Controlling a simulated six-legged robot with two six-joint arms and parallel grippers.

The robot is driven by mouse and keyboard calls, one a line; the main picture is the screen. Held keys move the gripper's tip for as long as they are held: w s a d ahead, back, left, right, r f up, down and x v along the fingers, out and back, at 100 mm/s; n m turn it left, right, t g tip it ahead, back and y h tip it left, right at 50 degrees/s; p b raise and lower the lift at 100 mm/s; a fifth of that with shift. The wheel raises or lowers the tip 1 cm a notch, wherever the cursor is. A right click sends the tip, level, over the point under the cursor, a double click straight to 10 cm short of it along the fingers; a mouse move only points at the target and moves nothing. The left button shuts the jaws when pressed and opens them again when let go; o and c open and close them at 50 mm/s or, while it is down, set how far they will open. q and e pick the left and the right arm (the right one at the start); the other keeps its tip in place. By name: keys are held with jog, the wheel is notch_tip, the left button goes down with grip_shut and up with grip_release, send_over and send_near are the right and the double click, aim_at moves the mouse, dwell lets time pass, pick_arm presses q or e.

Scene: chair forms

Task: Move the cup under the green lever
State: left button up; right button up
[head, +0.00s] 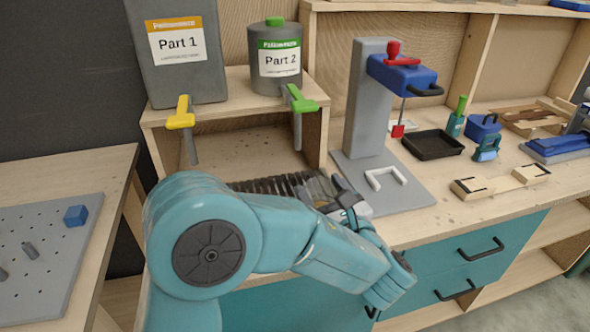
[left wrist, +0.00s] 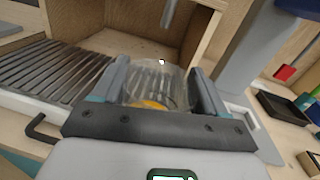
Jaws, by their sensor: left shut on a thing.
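A clear cup (left wrist: 158,82) with something yellow-orange at its bottom is between the fingers of my left gripper (left wrist: 163,78), which is shut on it. In the head view the cup (head: 318,188) shows faintly beside my left gripper (head: 338,192), partly hidden by it, over the right end of a dark slatted grate. The green lever (head: 300,102) sits on the front of the grey Part 2 container (head: 272,85), with a grey spout hanging below it. In the wrist view a grey spout (left wrist: 168,12) shows beyond and above the cup. My right gripper is not in view.
The dark grate (head: 262,185) lies before the open wooden shelf. A yellow lever (head: 181,115) hangs on the Part 1 container (head: 178,55) at left. A grey press stand (head: 368,110) with a blue head stands close on the right. A black tray (head: 432,144) lies beyond it.

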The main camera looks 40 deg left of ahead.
pick_arm(q)
jog(key=x, duration=0.4)
jog(key=p+x, duration=0.1)
jog(key=x, duration=0.3)
jog(key=f+x, duration=0.1)
jog(key=x, duration=0.3)
jog(key=shift+w+a+f+p, duration=0.1)
jog(key=shift+w+a+p, duration=0.1)
jog(key=shift+a+p, duration=0.15)
jog(key=shift+f, duration=0.15)
jog(key=shift+s+d, duration=0.1)
jog(key=shift+d, duration=0.1)
jog(key=shift+a+f+b, duration=0.1)
jog(key=shift+f+b, duration=0.1)
jog(key=shift+b, duration=0.1)
jog(key=o, duration=0.8)
jog(key=shift+r, duration=0.1)
